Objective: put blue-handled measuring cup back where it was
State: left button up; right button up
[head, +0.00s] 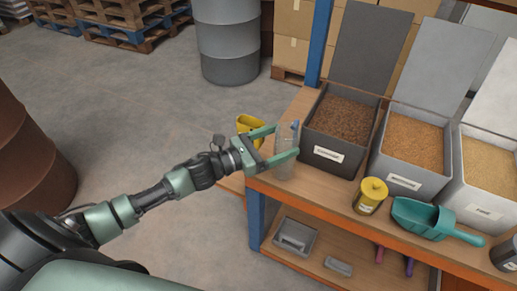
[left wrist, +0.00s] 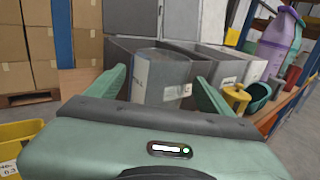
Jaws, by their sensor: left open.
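I cannot tell whether this blue piece is the measuring cup's handle. My left gripper (head: 286,142) is open, with one finger on each side of the container. In the left wrist view the container (left wrist: 160,78) shows between the two spread fingers, with a pale label on its side. Whether the fingers touch it I cannot tell. My right gripper is not in view.
Grey open bins of grain (head: 335,130) stand to the right of the container. A yellow-lidded jar (head: 371,194) and a teal scoop (head: 425,216) lie along the bench's front. A yellow bin (head: 247,125) is behind my gripper. Floor at the left is mostly clear.

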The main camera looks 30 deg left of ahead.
pick_arm(q)
jog(key=b+v, duration=0.1)
jog(key=v, duration=0.8)
jog(key=shift+s+a, duration=0.1)
